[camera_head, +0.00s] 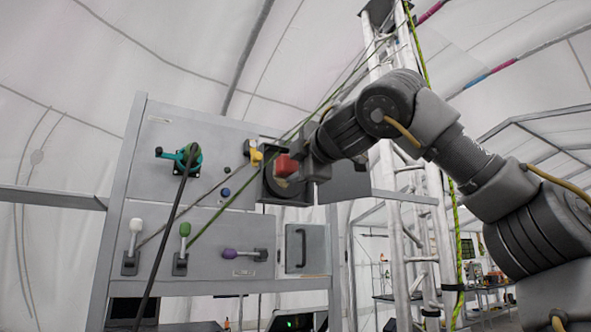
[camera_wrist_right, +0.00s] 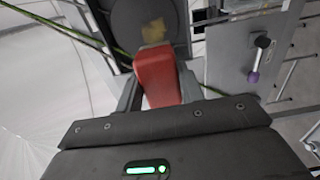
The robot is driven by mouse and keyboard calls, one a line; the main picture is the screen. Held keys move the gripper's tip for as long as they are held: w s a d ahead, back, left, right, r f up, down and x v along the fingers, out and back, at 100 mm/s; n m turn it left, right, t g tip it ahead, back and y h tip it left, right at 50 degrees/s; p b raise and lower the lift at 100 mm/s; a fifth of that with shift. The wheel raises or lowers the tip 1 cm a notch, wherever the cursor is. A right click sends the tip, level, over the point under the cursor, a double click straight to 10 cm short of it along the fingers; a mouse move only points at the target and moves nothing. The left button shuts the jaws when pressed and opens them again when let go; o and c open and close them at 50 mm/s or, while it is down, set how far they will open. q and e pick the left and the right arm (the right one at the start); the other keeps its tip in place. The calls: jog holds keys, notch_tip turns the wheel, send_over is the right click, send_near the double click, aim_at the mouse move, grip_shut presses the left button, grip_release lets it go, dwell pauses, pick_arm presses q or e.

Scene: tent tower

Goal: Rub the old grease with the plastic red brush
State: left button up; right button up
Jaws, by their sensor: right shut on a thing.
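The red brush (camera_head: 286,165) is held by my right gripper (camera_head: 303,165) in front of a dark round recess (camera_head: 290,188) in the grey panel. In the right wrist view the red brush (camera_wrist_right: 157,76) sits between the two fingers of my right gripper (camera_wrist_right: 157,90), which is shut on it. A yellowish-brown grease patch (camera_wrist_right: 154,33) shows on the dark round surface just beyond the brush's far end. I cannot tell whether the brush touches the surface. My left gripper is not in view.
The grey panel (camera_head: 230,120) carries a teal valve (camera_head: 183,158), a yellow part (camera_head: 256,156), and white, green and purple levers (camera_head: 231,253). An open dark door (camera_head: 345,182) is right of the recess. A metal truss tower (camera_head: 400,200) and ropes stand close to my right arm.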

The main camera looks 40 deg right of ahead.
jog(key=x, duration=0.4)
jog(key=shift+r+p, duration=0.1)
jog(key=shift+p, duration=0.3)
jog(key=shift+x, duration=0.9)
jog(key=shift+w+p, duration=0.3)
jog(key=shift+p, duration=0.1)
jog(key=shift+s+d, duration=0.1)
jog(key=shift+d, duration=0.1)
jog(key=d, duration=0.1)
jog(key=s+d, duration=0.1)
jog(key=d, duration=0.1)
jog(key=shift+d+p, duration=0.3)
jog(key=shift+p, duration=0.05)
jog(key=shift+w+a, duration=0.1)
jog(key=shift+a, duration=0.1)
